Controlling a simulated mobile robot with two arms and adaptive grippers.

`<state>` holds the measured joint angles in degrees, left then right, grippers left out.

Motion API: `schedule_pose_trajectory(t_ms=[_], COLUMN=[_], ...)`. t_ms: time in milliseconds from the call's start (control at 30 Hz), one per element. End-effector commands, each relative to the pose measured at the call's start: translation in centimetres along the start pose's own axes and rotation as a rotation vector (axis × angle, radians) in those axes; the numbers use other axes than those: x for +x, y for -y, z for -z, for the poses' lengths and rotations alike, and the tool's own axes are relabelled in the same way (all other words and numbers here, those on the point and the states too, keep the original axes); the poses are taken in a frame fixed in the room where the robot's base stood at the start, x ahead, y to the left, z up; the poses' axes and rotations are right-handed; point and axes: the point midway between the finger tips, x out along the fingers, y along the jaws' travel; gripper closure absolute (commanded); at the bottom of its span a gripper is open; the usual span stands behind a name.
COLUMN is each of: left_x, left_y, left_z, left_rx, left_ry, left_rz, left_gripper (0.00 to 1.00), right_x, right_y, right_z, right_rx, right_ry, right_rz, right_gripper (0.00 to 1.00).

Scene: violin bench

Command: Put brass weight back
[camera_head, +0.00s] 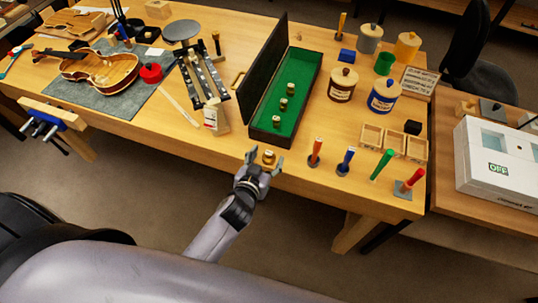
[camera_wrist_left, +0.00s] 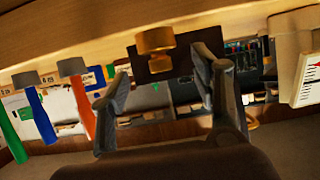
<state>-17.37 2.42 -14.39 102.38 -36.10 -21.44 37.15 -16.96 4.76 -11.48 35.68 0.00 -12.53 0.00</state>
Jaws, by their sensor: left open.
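A brass weight (camera_head: 269,156) stands near the front edge of the bench, in front of the open case. It also shows in the left wrist view (camera_wrist_left: 155,41), just beyond the fingertips, against a dark patch. My left gripper (camera_head: 265,164) is open, with a finger on each side of the weight. In the left wrist view a gap shows between the fingers (camera_wrist_left: 158,78) and the weight. The long case (camera_head: 306,83) has a green lining and a raised black lid. Three brass weights (camera_head: 283,103) stand in it. My right gripper is not in view.
Coloured-handled tools, including an orange one (camera_head: 316,147) and a blue one (camera_head: 346,160), stand right of the gripper. A small white block (camera_head: 216,120) and a metal rack (camera_head: 203,78) are left of the case. Jars (camera_head: 384,96) stand to its right.

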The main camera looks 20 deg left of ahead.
Motion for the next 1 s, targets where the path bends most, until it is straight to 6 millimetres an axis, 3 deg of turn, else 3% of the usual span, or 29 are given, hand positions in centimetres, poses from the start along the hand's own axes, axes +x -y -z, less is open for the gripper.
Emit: schedule_pose_trajectory(t_ms=[200, 500, 1000], left_x=[2.7, 3.1, 3.1], left_y=[0.1, 0.1, 0.1], left_z=[0.2, 0.1, 0.1], left_rx=[0.001, -0.001, -0.001], left_ry=[-0.001, -0.001, 0.000], left_rz=[0.000, -0.001, -0.001], left_gripper=[0.42, 0.42, 0.75], right_x=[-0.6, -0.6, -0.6], right_y=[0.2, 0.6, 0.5], right_z=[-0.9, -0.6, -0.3], right_rx=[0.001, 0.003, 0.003], right_ry=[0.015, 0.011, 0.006], right_rz=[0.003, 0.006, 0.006], right_gripper=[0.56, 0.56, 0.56])
